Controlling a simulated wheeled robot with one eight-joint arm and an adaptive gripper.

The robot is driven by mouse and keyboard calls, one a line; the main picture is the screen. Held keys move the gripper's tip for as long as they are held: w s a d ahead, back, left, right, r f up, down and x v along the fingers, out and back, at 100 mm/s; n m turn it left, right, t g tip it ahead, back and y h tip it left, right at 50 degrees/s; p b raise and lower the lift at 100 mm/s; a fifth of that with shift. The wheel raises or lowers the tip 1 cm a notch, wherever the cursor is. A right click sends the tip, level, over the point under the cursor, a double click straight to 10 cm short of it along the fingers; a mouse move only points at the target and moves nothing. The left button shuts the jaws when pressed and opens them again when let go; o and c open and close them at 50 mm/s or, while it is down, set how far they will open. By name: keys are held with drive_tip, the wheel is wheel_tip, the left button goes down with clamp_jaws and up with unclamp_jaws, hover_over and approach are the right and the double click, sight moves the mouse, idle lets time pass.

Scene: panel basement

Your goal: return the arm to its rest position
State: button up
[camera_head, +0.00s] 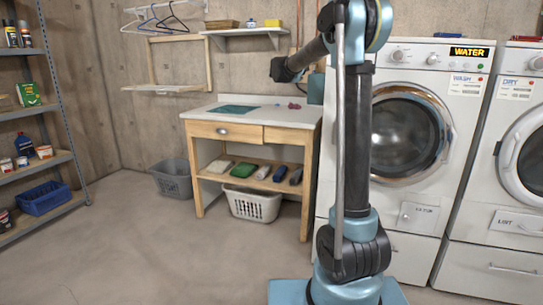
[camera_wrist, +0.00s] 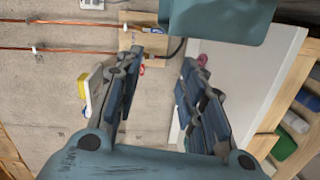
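My gripper (camera_wrist: 160,62) shows in the wrist view with its two dark blue fingers spread apart. Nothing is between them; the concrete wall shows through the gap. In the head view my arm stands upright in front of the washer, and its dark upper part bends left, high above the right end of the worktable (camera_head: 258,134). I cannot make out the fingers in the head view. A teal block hangs at the top of the wrist view; I cannot tell what it is.
A washer (camera_head: 430,170) stands close behind my arm, with a dryer (camera_head: 521,195) to its right. A wall shelf (camera_head: 245,31) and a drying rack (camera_head: 160,88) are at the back. A metal shelving unit (camera_head: 62,155) stands left. The floor at front left is clear.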

drive_tip(key=s+d+f+m+g, duration=0.3)
drive_tip(key=s+d+f, duration=0.15)
drive_tip(key=s, duration=0.65)
drive_tip(key=s+d+f+m+g, duration=0.2)
drive_tip(key=s+d+f, duration=0.3)
drive_tip(key=s, duration=0.5)
drive_tip(key=s+d+f+m+g, duration=0.35)
drive_tip(key=s+f, duration=0.35)
drive_tip(key=s, duration=0.4)
drive_tip(key=s+a+f+m+g+y, duration=0.1)
drive_tip(key=s+a+f+g+y, duration=0.1)
drive_tip(key=s+f, duration=1)
drive_tip(key=s+a+f+m+g+y, duration=0.2)
drive_tip(key=s+a+f+y, duration=0.3)
drive_tip(key=s+f, duration=0.7)
drive_tip(key=s+g, duration=0.1)
drive_tip(key=s, duration=0.7)
drive_tip(key=shift+f, duration=0.4)
drive_tip(key=shift+w+f, duration=0.2)
drive_tip(key=shift+w, duration=0.2)
